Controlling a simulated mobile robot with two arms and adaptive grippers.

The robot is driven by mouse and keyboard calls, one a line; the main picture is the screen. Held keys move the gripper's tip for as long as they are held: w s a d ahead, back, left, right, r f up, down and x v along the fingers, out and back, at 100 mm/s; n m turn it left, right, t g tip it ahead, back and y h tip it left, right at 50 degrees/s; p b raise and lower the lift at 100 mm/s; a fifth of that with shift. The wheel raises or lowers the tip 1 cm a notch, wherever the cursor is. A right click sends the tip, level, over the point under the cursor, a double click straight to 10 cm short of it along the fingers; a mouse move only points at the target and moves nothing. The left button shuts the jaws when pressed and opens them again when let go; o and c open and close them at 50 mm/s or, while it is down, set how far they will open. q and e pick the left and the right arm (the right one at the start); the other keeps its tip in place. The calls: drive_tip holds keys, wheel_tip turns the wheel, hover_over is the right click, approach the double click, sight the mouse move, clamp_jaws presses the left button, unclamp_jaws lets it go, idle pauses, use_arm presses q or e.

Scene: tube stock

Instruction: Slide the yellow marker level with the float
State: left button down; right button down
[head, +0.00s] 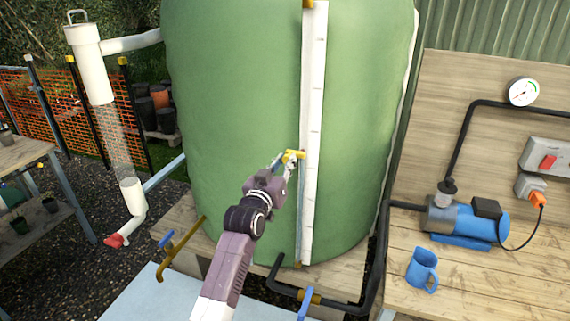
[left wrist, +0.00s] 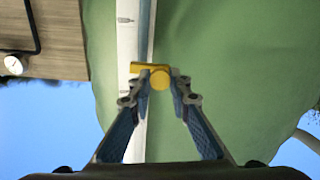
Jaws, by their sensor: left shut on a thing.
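The yellow marker (head: 294,154) sits on the left edge of the white scale board (head: 314,90), about halfway up the green tank (head: 235,90). My left gripper (head: 289,161) is shut on the marker. In the left wrist view the marker's round knob (left wrist: 159,80) lies between the two fingertips (left wrist: 160,88), with its flat bar (left wrist: 140,67) across the board's edge. A thin sight tube (head: 300,215) runs along the board's left side, bluish in its lower part. I cannot make out the float in either view. My right gripper is not in view.
A wooden bench at right carries a blue pump (head: 465,222) and a blue mug (head: 422,268). Black pipe (head: 380,250) and a brass tap (head: 178,250) are low by the tank. A white downpipe (head: 97,70) stands at left. The board above and below the marker looks clear.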

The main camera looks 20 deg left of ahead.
use_arm(q)
drive_tip(key=shift+r, duration=0.1)
drive_tip(key=c, duration=1.8)
unclamp_jaws()
drive_tip(key=shift+o, duration=0.2)
drive_tip(key=s, duration=1.2)
drive_tip(key=shift+a, duration=0.25)
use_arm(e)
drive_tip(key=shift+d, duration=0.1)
